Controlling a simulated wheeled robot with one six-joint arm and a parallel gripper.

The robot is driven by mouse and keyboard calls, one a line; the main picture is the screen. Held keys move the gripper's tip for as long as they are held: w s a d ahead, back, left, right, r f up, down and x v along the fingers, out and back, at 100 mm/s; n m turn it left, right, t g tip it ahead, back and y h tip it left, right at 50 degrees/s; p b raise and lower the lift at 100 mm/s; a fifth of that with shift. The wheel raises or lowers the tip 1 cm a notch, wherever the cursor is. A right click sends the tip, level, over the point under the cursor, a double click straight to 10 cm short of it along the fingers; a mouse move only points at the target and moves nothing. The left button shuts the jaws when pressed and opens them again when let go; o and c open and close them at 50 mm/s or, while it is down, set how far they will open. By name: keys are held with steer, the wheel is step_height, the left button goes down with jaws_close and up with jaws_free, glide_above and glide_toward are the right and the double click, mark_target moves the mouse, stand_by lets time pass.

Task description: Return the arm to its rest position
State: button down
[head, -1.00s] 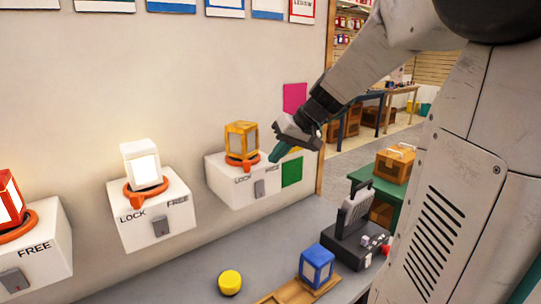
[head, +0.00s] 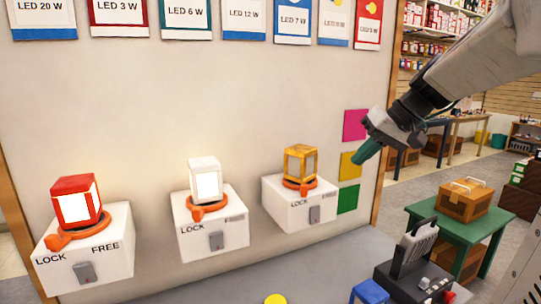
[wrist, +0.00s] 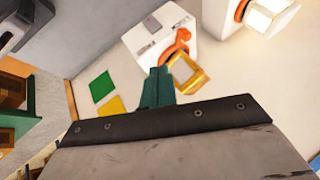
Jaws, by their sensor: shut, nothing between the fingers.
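My gripper (head: 367,152) is raised in front of the wall at the right, its green fingers together and empty. It is apart from the orange lantern (head: 300,164), which sits in an orange ring on a white box to its left. In the wrist view my gripper (wrist: 157,88) shows its closed green fingers, with the orange lantern (wrist: 189,73) just beyond them in the picture. My arm (head: 470,70) reaches in from the upper right.
A white lantern (head: 205,181) and a red lantern (head: 75,201) sit on white boxes to the left. A grey device (head: 412,275) and a blue lantern (head: 370,292) stand low at the right. A green table (head: 452,228) bears an orange crate (head: 465,199).

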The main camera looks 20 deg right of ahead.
steer(key=s+a+f+n+g+h, duration=0.1)
steer(key=s+a+f+g+h, duration=0.1)
steer(key=s+a+f, duration=0.4)
steer(key=s+a+f+n+g+h, duration=0.1)
steer(key=s+a+f+g+h, duration=0.1)
steer(key=s+a+f, duration=0.4)
steer(key=s+a, duration=0.5)
steer(key=s, duration=0.1)
steer(key=shift+s+a+f+g, duration=0.2)
steer(key=shift+f+g, duration=0.05)
steer(key=shift+g, duration=0.15)
stand_by(1.1)
